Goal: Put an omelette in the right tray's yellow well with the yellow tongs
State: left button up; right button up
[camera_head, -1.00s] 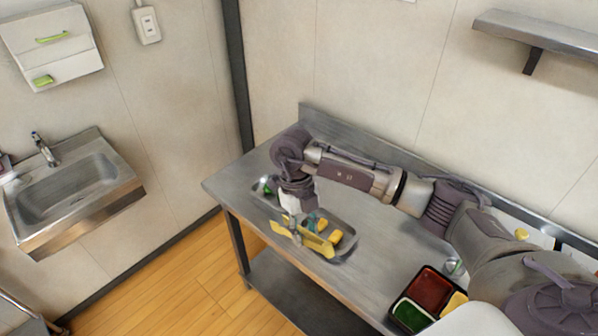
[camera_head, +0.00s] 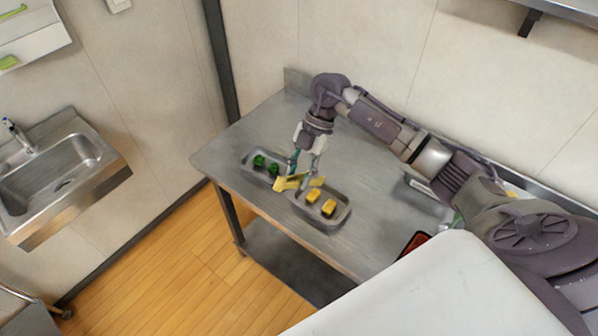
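My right gripper (camera_head: 302,176) is over the steel table, with its fingers down around the yellow tongs (camera_head: 288,184). It appears shut on the tongs, though the contact is small in the picture. The tongs are above the inner ends of two metal food trays. Two yellow omelettes (camera_head: 313,195) (camera_head: 328,207) lie in the nearer metal tray (camera_head: 342,222), just right of the tongs. Only a red corner of a bento tray (camera_head: 412,243) shows at the lower right; its yellow well is hidden. My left gripper is out of view.
The farther metal tray (camera_head: 246,153) holds green pieces (camera_head: 258,161). The steel table (camera_head: 222,150) is bare at its left end and behind the metal trays. A wall (camera_head: 350,50) stands behind it. A sink (camera_head: 70,165) is at the left, across the floor.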

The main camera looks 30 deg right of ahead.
jog(key=shift+o, duration=0.7)
jog(key=shift+p, duration=0.3)
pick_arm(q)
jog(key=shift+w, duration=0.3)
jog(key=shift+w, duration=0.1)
pick_arm(e)
jog(key=shift+f, duration=0.1)
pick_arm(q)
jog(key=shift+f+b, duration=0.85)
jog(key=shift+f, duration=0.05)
pick_arm(e)
jog(key=shift+f, duration=1.75)
jog(key=shift+f, duration=0.1)
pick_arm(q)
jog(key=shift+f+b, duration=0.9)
pick_arm(e)
notch_tip(320, 180, down, 3)
jog(key=shift+f, duration=0.1)
